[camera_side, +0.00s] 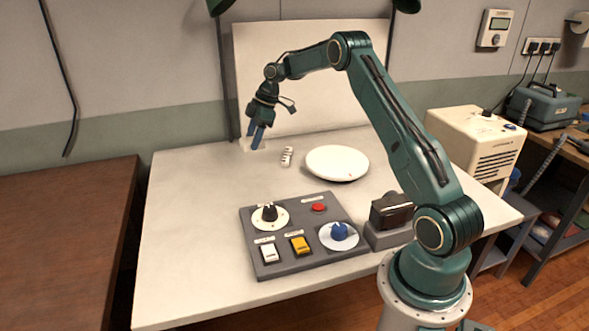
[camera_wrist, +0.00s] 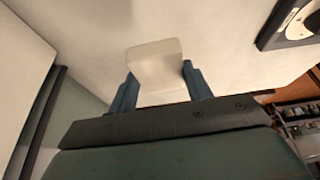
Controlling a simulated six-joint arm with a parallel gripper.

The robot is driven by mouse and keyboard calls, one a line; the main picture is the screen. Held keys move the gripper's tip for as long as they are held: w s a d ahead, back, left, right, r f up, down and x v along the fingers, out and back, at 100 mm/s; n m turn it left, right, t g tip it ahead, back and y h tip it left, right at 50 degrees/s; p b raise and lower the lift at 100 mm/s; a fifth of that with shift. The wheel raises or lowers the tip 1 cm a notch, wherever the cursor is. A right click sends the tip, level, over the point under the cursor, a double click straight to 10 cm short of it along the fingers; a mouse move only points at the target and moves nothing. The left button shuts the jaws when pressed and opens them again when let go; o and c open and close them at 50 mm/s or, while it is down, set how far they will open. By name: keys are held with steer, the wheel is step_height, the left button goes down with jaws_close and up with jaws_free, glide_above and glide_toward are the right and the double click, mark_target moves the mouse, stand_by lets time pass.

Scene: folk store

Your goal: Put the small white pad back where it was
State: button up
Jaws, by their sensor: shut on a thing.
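The small white pad (camera_wrist: 156,62) is between the two blue fingers of my gripper (camera_wrist: 158,88) in the wrist view. In the side view my gripper (camera_side: 258,138) is low at the far left part of the white table, its fingers pointing down. The pad shows there as a pale patch (camera_side: 245,145) beside the fingertips. My gripper is shut on the pad. I cannot tell whether the pad touches the table top.
A grey control panel (camera_side: 290,262) with knobs and switches sits at the front of the table (camera_side: 200,215). A white round dish (camera_side: 337,162) and a small white striped item (camera_side: 287,156) lie behind it. A white board (camera_side: 310,85) stands at the back. The table's left side is clear.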

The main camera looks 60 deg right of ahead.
mark_target(250, 168)
steer(key=shift+w+d+m, duration=0.25)
steer(key=shift+w+m, duration=0.05)
steer(key=shift+w, duration=0.3)
steer(key=shift+f, duration=4)
steer(key=shift+f, duration=0.1)
steer(key=o, duration=0.9)
steer(key=shift+o, duration=0.2)
steer(key=v, duration=1.2)
steer(key=shift+s, duration=0.15)
